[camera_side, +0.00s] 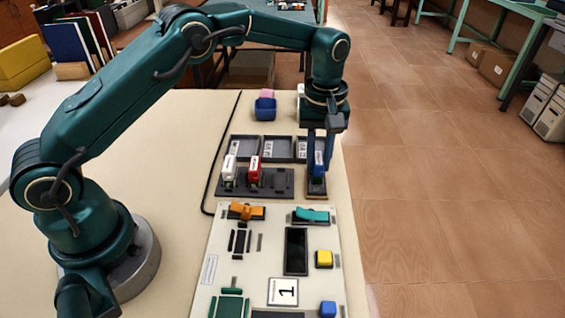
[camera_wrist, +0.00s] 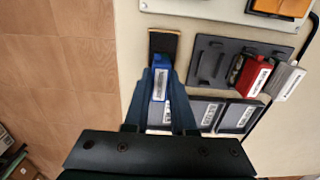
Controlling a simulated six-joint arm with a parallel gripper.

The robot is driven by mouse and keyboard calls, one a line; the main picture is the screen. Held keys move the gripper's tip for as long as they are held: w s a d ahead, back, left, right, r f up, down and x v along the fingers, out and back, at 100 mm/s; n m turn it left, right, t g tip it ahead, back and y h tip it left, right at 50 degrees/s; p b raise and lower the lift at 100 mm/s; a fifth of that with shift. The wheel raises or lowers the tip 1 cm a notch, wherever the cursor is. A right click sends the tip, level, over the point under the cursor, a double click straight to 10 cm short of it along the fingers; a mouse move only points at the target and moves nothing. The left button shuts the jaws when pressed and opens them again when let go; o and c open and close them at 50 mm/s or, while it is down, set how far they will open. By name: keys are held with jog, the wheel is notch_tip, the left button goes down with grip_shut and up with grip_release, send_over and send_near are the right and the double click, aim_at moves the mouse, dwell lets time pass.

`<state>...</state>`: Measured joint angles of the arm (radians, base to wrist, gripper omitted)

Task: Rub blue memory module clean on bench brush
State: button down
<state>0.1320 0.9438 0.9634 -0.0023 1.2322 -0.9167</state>
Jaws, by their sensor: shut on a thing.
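The blue memory module (camera_side: 319,160) is upright between the fingers of my gripper (camera_side: 320,150), at the right end of the row in the side view. In the wrist view the blue module (camera_wrist: 160,78) sits between the two fingertips of my gripper (camera_wrist: 161,88), which is shut on it. The bench brush, a small dark pad with a tan edge (camera_wrist: 164,43), lies right at the module's end; in the side view the brush (camera_side: 317,188) is under the module. The module's lower end is at the brush, but I cannot tell how firmly they touch.
A dark rack (camera_side: 283,184) left of the brush holds a white module (camera_side: 229,170) and a red module (camera_side: 254,170). Grey labelled trays (camera_side: 279,148) stand behind. A panel (camera_side: 225,250) with switches and buttons lies in front. The table's right edge is close to the brush.

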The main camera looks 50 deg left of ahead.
jog(key=shift+a+f, duration=0.15)
jog(key=shift+s+d, duration=0.75)
jog(key=shift+r, duration=3.65)
jog(key=shift+w, duration=0.1)
